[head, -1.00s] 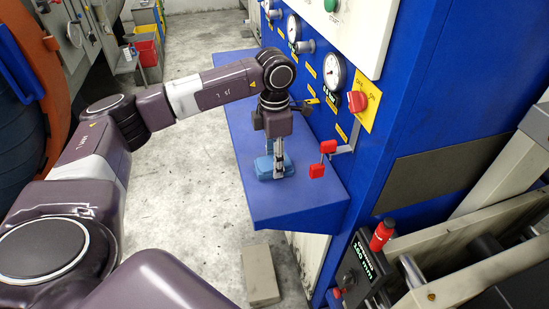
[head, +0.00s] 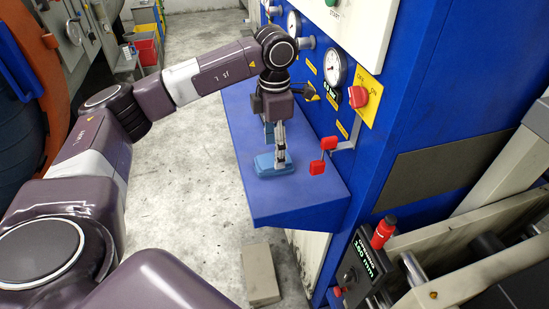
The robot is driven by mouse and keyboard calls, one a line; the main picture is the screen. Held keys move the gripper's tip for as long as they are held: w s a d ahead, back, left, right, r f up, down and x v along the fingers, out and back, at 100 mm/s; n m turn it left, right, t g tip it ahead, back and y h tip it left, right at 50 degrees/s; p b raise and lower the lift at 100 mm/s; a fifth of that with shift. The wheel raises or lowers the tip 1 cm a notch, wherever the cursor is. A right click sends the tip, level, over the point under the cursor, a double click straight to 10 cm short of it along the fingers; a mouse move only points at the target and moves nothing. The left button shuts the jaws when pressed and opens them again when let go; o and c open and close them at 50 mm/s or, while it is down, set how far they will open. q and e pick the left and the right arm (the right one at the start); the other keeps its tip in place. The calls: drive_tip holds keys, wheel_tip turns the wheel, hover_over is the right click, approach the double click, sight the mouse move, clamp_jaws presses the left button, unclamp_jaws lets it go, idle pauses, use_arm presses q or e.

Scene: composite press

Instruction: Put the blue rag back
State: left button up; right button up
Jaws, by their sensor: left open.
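The blue rag (head: 267,166) lies folded on the blue shelf (head: 290,205) of the press, near the shelf's middle. My left gripper (head: 281,160) points down over the rag's right part, its fingers open. The fingertips are at or just above the rag; I cannot tell whether they touch it. Part of the rag is hidden behind the fingers. My right gripper is not in view.
Red-ended levers (head: 322,155) stick out from the press panel just right of my left gripper. Gauges (head: 335,68) and a red rotary switch (head: 358,97) sit above. The shelf's front part is clear. A grey block (head: 261,275) stands on the floor below.

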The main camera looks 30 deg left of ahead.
use_arm(q)
wheel_tip(320, 180, up, 9)
drive_tip(key=b, duration=0.1)
drive_tip(key=shift+f, duration=0.15)
idle(0.5)
